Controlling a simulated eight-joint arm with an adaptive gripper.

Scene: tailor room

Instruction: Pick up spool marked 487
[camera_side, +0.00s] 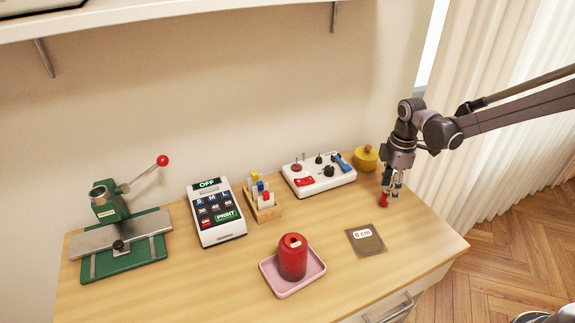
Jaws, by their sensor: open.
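A large red spool-like cylinder (293,259) stands upright on a pink tray (313,281); a pale mark shows near its top, too small to read. A small red item (384,200) is at the right of the table, right at my gripper (392,193). My gripper points down there, its fingers open; I cannot tell whether they touch the item or only overlap it in view. A yellow round item (365,157) stands behind my gripper. No number 487 is legible on anything.
A green press (120,232) with a red-knobbed lever, a label printer (215,212), a wooden holder with coloured pegs (264,212) and a white control box (319,181) line the back. A card marked 8 cm (365,240) lies right of the tray. The front left is clear.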

